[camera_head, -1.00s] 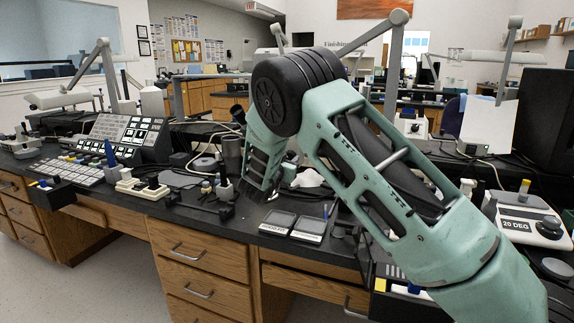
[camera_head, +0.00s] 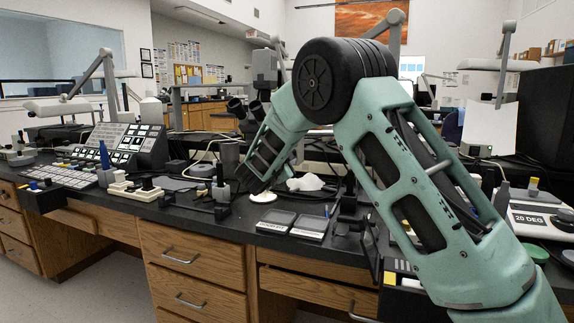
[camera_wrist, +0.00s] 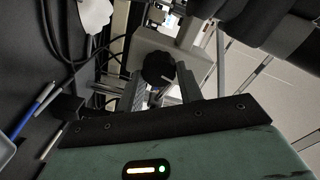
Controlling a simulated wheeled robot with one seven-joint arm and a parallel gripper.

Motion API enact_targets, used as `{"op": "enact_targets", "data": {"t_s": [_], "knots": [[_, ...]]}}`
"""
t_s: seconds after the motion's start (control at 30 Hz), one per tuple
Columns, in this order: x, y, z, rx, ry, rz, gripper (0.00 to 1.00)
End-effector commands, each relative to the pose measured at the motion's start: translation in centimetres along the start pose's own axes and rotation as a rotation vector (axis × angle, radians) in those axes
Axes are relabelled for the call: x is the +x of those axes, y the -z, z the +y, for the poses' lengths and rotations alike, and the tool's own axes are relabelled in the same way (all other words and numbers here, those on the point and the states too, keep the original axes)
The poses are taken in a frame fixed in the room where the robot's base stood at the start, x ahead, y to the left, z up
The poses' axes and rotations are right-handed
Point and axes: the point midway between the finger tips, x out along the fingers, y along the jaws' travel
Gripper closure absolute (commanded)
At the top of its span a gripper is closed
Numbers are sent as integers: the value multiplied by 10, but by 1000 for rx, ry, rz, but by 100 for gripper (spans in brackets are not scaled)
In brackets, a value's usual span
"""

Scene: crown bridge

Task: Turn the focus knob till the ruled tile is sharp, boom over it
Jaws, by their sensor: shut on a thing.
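In the wrist view, my gripper (camera_wrist: 160,79) has its two fingers on either side of a dark round knob (camera_wrist: 158,66), shut on it. The knob sits on a pale grey housing (camera_wrist: 187,42). In the head view, my forearm hides the gripper and knob. No ruling can be made out, and I cannot identify the boom.
Two flat dark trays (camera_head: 277,220) lie near the bench's front edge. A crumpled white cloth (camera_head: 307,183) lies behind them. A device marked 20 DEG (camera_head: 540,220) stands at right. A button console (camera_head: 120,142) stands at left. In the wrist view, cables and pens (camera_wrist: 38,103) lie at left.

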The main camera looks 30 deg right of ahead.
Motion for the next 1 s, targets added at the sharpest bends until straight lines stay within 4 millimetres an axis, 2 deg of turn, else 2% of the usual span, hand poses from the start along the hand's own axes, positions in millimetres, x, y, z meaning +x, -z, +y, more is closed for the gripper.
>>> {"op": "enact_targets", "data": {"t_s": [0.3, 0.73, 0.77, 0.83, 1.0], "knots": [[0, -1, 1, 85, -1, -2, 87], [0, -1, 0, 93, -1, -2, 87], [0, -1, 0, 93, -1, -2, 61], [0, -1, 0, 92, -1, -2, 42], [0, 0, 0, 92, -1, -1, 42]]}}
